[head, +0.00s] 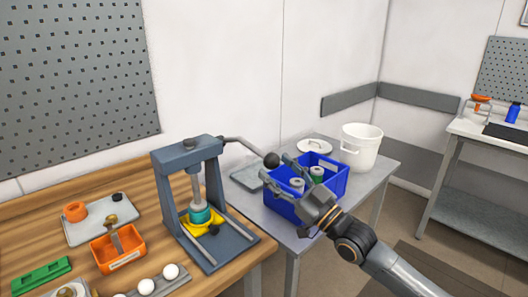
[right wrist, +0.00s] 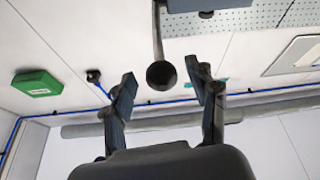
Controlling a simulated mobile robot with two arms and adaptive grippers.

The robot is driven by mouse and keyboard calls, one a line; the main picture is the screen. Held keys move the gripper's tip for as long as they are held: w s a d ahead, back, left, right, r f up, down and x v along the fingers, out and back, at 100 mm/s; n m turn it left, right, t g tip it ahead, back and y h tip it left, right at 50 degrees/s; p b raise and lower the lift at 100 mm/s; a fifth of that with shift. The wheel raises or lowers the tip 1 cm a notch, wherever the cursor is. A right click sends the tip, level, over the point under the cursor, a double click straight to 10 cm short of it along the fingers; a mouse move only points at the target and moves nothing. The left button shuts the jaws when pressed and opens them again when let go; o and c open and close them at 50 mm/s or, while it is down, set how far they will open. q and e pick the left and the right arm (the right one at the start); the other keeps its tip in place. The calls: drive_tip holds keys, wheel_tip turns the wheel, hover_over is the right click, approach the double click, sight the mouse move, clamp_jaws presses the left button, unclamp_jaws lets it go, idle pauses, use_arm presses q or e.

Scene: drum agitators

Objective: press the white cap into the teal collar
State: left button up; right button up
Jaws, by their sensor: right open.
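The teal collar (head: 201,214) sits upright in a yellow holder (head: 214,221) on the base of a grey-blue arbor press (head: 172,199). The press's ram stands over the collar, and I cannot make out a white cap there. The press's lever (head: 243,146) sticks out to the right and ends in a black ball knob (head: 271,160). My right gripper (head: 274,169) is open and empty at the knob. In the right wrist view the knob (right wrist: 161,75) shows between the spread fingers (right wrist: 162,82), apart from both. My left gripper is out of view.
On the wooden bench (head: 135,185) are an orange bin (head: 102,259), a grey tray (head: 84,231), a green block (head: 40,276) and a rack with round white pieces (head: 170,271). Below my right gripper, a blue crate (head: 335,186) stands on a grey table beside a white bucket (head: 358,150).

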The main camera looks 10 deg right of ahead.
sight(264, 153)
drive_tip(key=x, duration=0.5)
drive_tip(key=shift+w+a+r+p, duration=0.1)
drive_tip(key=shift+p, duration=0.3)
clamp_jaws()
